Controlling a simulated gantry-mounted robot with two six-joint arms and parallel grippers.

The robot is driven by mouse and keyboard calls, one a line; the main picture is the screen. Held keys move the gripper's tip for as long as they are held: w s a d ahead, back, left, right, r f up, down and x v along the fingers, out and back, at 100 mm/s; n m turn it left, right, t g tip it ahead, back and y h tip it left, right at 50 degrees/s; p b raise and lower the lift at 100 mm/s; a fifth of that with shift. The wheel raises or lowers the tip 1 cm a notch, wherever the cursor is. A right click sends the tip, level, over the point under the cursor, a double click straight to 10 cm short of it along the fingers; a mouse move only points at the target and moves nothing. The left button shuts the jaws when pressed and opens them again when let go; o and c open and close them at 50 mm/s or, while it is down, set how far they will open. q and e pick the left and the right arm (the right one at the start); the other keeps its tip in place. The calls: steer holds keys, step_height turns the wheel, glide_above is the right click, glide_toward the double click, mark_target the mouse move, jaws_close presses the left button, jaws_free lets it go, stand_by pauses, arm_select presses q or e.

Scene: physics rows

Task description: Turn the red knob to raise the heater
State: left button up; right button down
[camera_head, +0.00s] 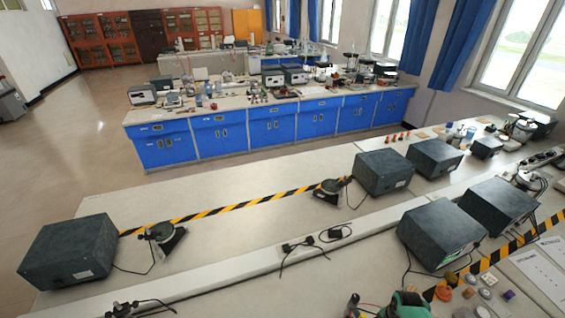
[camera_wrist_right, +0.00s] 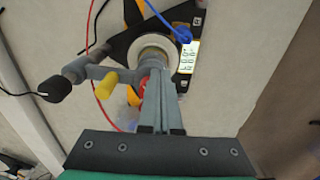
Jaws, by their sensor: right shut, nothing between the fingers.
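In the right wrist view, my right gripper (camera_wrist_right: 153,72) has its grey fingers together, with nothing between them. A red knob (camera_wrist_right: 143,86) shows only in part behind the fingers. I cannot tell whether they touch it. Just above is a pale round part (camera_wrist_right: 153,50) on a dark stand. In the head view, the green part of my right wrist shows at the bottom edge. My left gripper is out of view.
In the head view, dark boxes (camera_head: 443,232) stand on the bench, and several small coloured pieces (camera_head: 470,283) lie at right. The bench middle is mostly clear.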

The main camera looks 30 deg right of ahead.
steer(key=shift+w+a, duration=0.35)
steer(key=shift+a, duration=0.15)
stand_by(1.0)
steer(key=shift+w+d, duration=0.1)
steer(key=shift+w, duration=0.1)
stand_by(0.4)
steer(key=shift+w+b, duration=0.15)
steer(key=shift+b, duration=0.35)
steer(key=shift+w, duration=0.2)
steer(key=shift+w, duration=0.1)
steer(key=shift+b, duration=0.3)
steer(key=shift+w+d+b, duration=0.15)
steer(key=shift+d+b, duration=0.2)
steer(key=shift+b, duration=0.15)
step_height(320, 180, up, 6)
steer(key=p, duration=0.6)
